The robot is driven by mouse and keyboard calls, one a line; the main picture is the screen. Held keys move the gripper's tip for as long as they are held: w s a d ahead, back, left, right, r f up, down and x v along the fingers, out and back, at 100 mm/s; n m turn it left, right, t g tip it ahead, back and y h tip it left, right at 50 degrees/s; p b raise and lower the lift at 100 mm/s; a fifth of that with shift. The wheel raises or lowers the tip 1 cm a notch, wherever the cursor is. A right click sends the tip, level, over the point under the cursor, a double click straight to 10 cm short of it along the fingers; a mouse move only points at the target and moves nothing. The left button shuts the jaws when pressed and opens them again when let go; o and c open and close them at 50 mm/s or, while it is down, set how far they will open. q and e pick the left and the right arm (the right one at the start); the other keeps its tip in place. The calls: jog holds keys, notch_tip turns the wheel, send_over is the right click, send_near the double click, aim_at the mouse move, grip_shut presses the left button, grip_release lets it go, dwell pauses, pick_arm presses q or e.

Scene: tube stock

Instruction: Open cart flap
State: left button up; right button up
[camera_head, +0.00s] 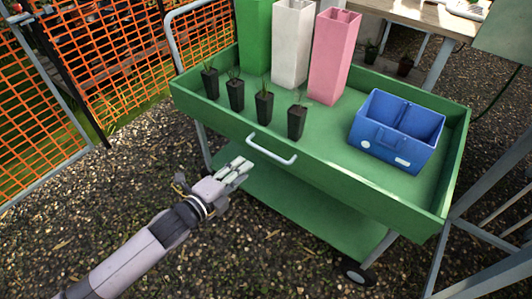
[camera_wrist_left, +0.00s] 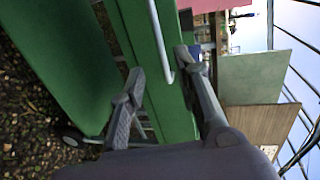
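The green cart (camera_head: 330,214) stands in the middle of the head view. Its front flap (camera_head: 345,190) is a long green panel, standing upright and closed along the near side. A white bar handle (camera_head: 270,152) is fixed to the flap, and it also shows in the left wrist view (camera_wrist_left: 160,42). My left gripper (camera_head: 242,166) is just in front of and left of the handle. In the left wrist view its two fingers (camera_wrist_left: 161,62) are spread, with the handle's bar beyond and between their tips. No grip on the handle shows. My right gripper is not in view.
On the cart stand several black plant pots (camera_head: 236,94), tall green, white (camera_head: 291,45) and pink (camera_head: 333,58) containers, and a blue crate (camera_head: 397,132). Orange netting (camera_head: 102,58) is at the left. Grey metal legs stand at the right. Open gravel lies in front.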

aim_at(266, 151)
pick_arm(q)
jog(key=shift+b+x, duration=0.85)
jog(key=shift+x, duration=5.1)
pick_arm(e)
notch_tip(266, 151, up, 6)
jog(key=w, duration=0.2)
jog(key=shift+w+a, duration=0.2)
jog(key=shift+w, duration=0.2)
pick_arm(q)
jog(key=shift+a, duration=0.1)
grip_shut()
